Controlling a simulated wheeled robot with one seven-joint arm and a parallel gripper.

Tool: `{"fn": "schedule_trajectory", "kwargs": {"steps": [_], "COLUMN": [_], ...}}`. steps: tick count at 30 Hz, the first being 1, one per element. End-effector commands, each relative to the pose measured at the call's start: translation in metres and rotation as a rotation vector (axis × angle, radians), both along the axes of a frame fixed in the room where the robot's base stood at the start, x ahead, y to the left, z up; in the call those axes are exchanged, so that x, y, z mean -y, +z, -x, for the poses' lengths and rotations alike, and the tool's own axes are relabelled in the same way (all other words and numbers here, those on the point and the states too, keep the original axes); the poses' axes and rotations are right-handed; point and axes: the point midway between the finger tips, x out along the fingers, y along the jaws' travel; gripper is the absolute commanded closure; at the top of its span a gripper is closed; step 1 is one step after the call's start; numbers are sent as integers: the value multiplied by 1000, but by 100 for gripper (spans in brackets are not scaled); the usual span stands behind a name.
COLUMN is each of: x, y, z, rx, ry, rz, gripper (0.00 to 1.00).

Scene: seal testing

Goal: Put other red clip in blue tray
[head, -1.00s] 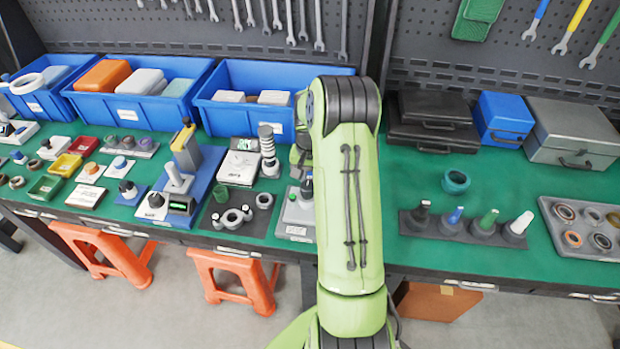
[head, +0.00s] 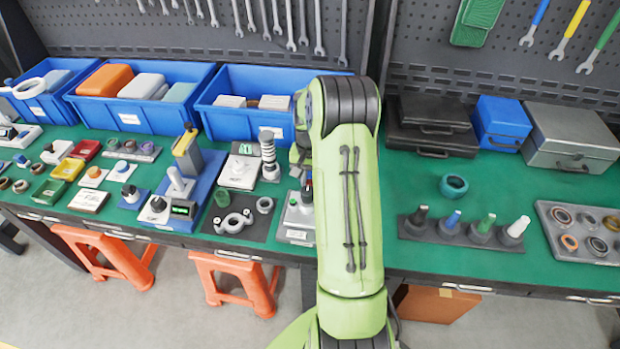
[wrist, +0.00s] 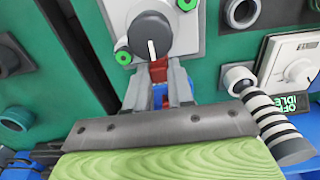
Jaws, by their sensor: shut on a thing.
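My gripper (wrist: 160,92) shows in the wrist view, its grey fingers close together on a small red piece, which I take to be the red clip (wrist: 158,70). The clip is beside the lower edge of a pale grey box with a black knob (wrist: 151,38); I cannot tell whether they touch. A bit of blue shows between the fingers below the clip. In the head view my arm hides most of the gripper. Large blue bins (head: 130,118) stand at the back left; I cannot tell which blue container is the blue tray.
The knobbed box (head: 297,225) stands left of my arm. A striped post (wrist: 275,122) is close to the gripper's right side. Small red (head: 87,149), yellow (head: 68,169) and green (head: 48,191) trays lie at the left.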

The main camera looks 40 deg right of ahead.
Motion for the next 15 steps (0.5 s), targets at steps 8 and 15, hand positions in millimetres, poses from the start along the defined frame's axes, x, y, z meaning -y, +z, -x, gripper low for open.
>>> {"fn": "schedule_trajectory", "kwargs": {"steps": [8, 15], "x": [0, 0], "y": [11, 11], "z": [0, 0], "rx": [1, 1], "ry": [0, 0], "rz": [1, 1], "gripper": [100, 100]}}
